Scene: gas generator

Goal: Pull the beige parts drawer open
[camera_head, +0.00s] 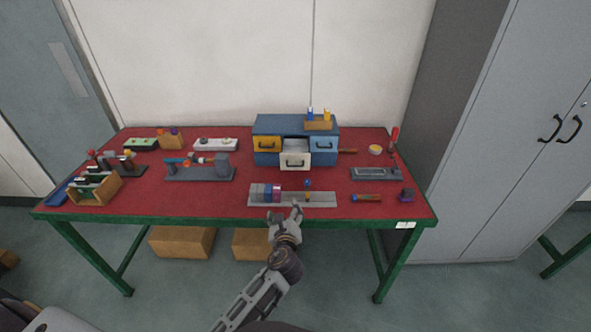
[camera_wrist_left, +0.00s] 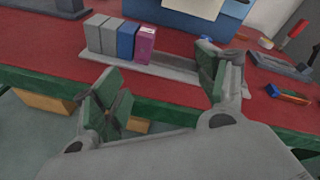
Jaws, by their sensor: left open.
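The beige drawer (camera_head: 295,161) is in the middle of the blue cabinet (camera_head: 266,125) at the back of the table. Its front, with a dark handle, stands forward of the cabinet, and part of its inside shows behind the front. In the left wrist view, a beige edge of the drawer (camera_wrist_left: 233,9) shows at the top, in front of the blue cabinet (camera_wrist_left: 180,18). My left gripper (camera_head: 284,210) is open and empty at the table's front edge, apart from the drawer. Its spread fingers also show in the left wrist view (camera_wrist_left: 160,92). My right gripper is not in view.
A grey rail with several small blocks (camera_head: 265,192) lies between my left gripper and the drawer. A yellow drawer (camera_head: 267,144) and a blue drawer (camera_head: 324,144) flank the beige one. A screwdriver (camera_head: 367,198) lies to the right.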

